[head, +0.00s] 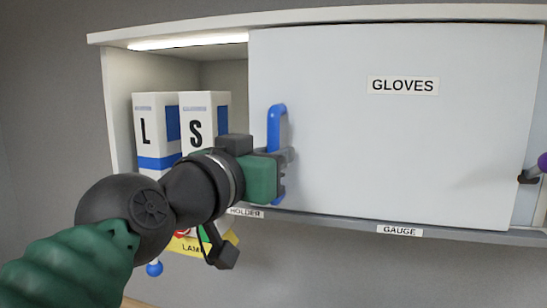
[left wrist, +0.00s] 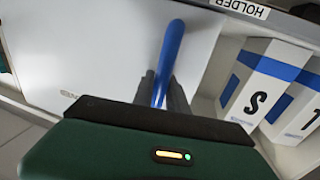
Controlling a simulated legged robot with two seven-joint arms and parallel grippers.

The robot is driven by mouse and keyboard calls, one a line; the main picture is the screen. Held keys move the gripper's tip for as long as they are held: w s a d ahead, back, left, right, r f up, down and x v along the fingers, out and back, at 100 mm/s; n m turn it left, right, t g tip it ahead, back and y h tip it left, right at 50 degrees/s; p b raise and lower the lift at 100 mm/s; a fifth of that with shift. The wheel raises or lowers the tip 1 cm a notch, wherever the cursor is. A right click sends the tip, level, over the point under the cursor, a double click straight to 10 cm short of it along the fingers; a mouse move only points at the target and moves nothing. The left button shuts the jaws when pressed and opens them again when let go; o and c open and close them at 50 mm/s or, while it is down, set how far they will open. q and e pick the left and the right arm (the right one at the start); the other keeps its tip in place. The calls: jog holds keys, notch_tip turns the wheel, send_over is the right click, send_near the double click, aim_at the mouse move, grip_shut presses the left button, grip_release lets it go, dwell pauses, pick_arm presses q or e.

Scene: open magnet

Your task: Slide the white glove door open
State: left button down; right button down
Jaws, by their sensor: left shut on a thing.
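The white glove door (head: 400,140), labelled GLOVES, covers the middle and right of the wall cabinet. The left part of the cabinet stands open. A blue bar handle (head: 277,125) is fixed upright near the door's left edge. My left gripper (head: 285,165) is shut on this handle, around its lower half. In the left wrist view the blue handle (left wrist: 172,50) runs between the two dark fingers (left wrist: 160,92), and the door (left wrist: 100,45) lies beyond.
White glove boxes marked L (head: 146,130) and S (head: 197,135) stand in the open left part. Labels HOLDER and GAUGE (head: 400,230) sit on the lower ledge. A yellow tag (head: 185,248) and a blue ball (head: 154,269) hang below. A purple knob (head: 543,162) is at the right edge.

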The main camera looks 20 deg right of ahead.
pick_arm(q)
jog(key=shift+s+d+f, duration=0.1)
jog(key=shift+s+d, duration=0.05)
jog(key=shift+d, duration=0.05)
jog(key=c, duration=1.6)
grip_release()
jog(key=shift+s+d, duration=0.1)
jog(key=shift+c, duration=0.2)
jog(key=o, duration=0.3)
jog(key=shift+s+d, duration=0.1)
jog(key=shift+s, duration=0.1)
pick_arm(e)
jog(key=shift+s+d, duration=0.2)
jog(key=shift+s, duration=0.1)
pick_arm(q)
jog(key=shift+w, duration=0.1)
jog(key=shift+a+b, duration=0.4)
jog(key=b+v, duration=0.8)
jog(key=v, duration=0.8)
jog(key=shift+s, duration=0.2)
pick_arm(e)
jog(key=s+x, duration=0.2)
jog(key=x, duration=0.6)
jog(key=shift+w+a+f, duration=0.15)
jog(key=shift+w+f, duration=0.05)
jog(key=shift+f, duration=0.35)
